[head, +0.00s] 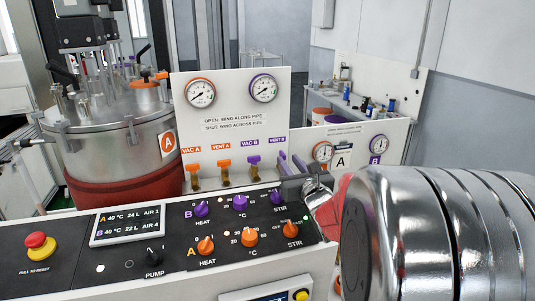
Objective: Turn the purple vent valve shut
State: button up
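The purple vent valve (283,163) is at the right end of the valve row, below the VENT B label. A slim purple upright piece shows there, and its lower part and pipe are hidden by my gripper. My gripper (296,169) is right beside it, at the right edge of the white valve board. A second slim purple-tinted bar stands just right of the first. I cannot tell which parts are finger and which are valve wing, or whether they touch. The finger gap is not clear.
Purple VAC B valve (253,160) is close on the left, then orange VENT A (224,163) and VAC A (194,165). Below is a black control panel (125,275) with knobs. A steel tank (110,135) stands left, and gauges (263,88) sit above the valves.

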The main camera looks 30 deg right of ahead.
aim_at(285, 156)
jog(key=shift+x, duration=3.3)
jog(key=shift+c, duration=0.2)
grip_shut()
